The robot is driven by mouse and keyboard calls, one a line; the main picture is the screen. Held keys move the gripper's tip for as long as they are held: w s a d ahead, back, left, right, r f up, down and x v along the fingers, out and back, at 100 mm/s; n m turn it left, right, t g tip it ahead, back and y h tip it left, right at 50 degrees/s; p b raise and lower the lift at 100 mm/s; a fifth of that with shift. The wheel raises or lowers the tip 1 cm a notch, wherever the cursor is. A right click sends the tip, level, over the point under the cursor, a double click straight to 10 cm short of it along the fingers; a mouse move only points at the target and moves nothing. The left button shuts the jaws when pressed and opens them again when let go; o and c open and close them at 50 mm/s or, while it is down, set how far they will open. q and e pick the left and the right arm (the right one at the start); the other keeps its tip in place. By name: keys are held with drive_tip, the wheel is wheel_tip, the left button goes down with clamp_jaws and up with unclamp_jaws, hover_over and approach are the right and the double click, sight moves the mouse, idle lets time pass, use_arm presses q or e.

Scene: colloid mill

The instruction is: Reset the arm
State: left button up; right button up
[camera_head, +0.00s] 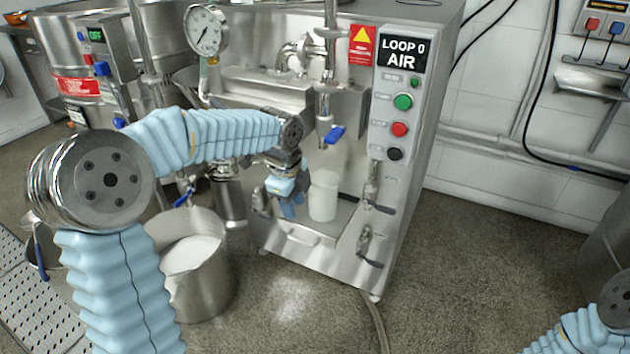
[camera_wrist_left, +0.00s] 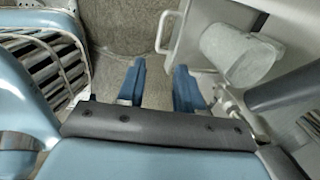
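My left arm, in a light blue ribbed sleeve, reaches in from the left in the head view. Its gripper (camera_head: 290,200) is in front of the steel machine (camera_head: 330,250), just left of a whitish translucent container (camera_head: 323,196) standing on the machine's shelf. In the left wrist view the gripper (camera_wrist_left: 160,85) shows two blue fingers spread apart with nothing between them. The container (camera_wrist_left: 238,52) is to the right of the fingers there, apart from them. Of my right arm only a sleeved link shows at the lower right of the head view; its gripper is out of view.
A steel pot (camera_head: 200,280) with white contents stands on the floor left of the machine. A blue-handled valve (camera_head: 333,134) hangs above the container. A control panel (camera_head: 400,115) with green, red and black buttons is on the machine's right. Open floor (camera_head: 480,260) lies to the right.

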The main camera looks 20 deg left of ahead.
use_arm(q)
drive_tip(key=s+d+f+n+h, duration=0.1)
drive_tip(key=d+f+n, duration=0.15)
drive_tip(key=f, duration=0.35)
drive_tip(key=s+d+f+n+g+h, duration=0.1)
drive_tip(key=d+f+n, duration=0.1)
drive_tip(key=d+f, duration=0.35)
drive_tip(key=s+d+f+n+h, duration=0.1)
drive_tip(key=s+d+f+n, duration=0.1)
drive_tip(key=f, duration=0.6)
drive_tip(key=s+d+f+n, duration=0.3)
drive_tip(key=s+f+n, duration=0.4)
drive_tip(key=s+f, duration=0.1)
drive_tip(key=s+d+f+n+h, duration=0.1)
drive_tip(key=s+d+f+n, duration=0.3)
drive_tip(key=s+f+n, duration=0.3)
drive_tip(key=shift+s+f, duration=0.35)
drive_tip(key=shift+s, duration=0.65)
drive_tip(key=shift+o, duration=0.5)
